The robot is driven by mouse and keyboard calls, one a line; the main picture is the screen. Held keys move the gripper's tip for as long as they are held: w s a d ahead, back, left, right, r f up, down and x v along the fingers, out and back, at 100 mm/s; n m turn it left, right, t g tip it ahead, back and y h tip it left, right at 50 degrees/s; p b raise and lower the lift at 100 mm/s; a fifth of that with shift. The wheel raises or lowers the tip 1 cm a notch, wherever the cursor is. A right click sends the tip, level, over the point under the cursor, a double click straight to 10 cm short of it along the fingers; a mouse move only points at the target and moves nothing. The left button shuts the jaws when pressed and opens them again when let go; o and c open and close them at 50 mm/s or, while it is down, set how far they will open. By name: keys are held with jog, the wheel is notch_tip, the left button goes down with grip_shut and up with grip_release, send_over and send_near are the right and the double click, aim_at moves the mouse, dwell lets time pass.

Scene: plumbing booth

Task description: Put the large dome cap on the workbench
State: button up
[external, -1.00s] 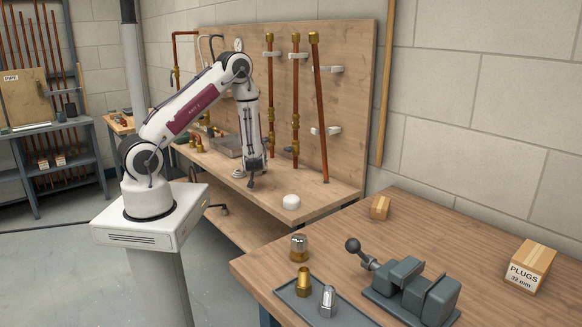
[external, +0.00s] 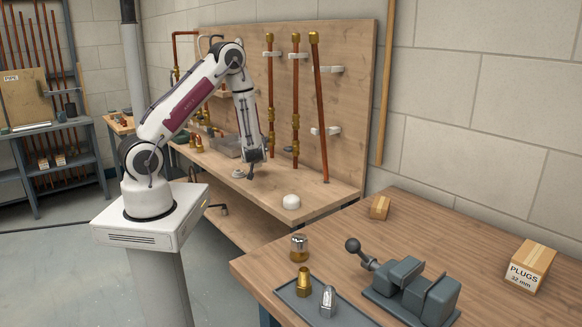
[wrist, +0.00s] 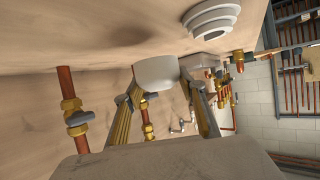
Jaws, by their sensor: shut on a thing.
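My gripper (wrist: 158,85) is shut on a pale, rounded cap (wrist: 155,72), which shows between the fingertips in the wrist view and looks like the large dome cap. In the external view my gripper (external: 251,174) hangs low over the back workbench (external: 325,200), and the held cap cannot be made out there. A separate white dome (external: 291,201) stands on that bench, to the right of my gripper. A white stepped round piece (external: 238,174) lies just left of my gripper; it also shows in the wrist view (wrist: 210,15).
A wooden board with copper pipes (external: 295,105) rises behind the bench. The near bench holds a chrome-topped cap (external: 299,247), a tray (external: 292,292) with fittings, a grey vise (external: 410,286) and a plugs box (external: 530,267). The back bench's right end is fairly clear.

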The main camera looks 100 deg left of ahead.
jog(key=shift+r, duration=3.2)
jog(key=shift+w, duration=0.1)
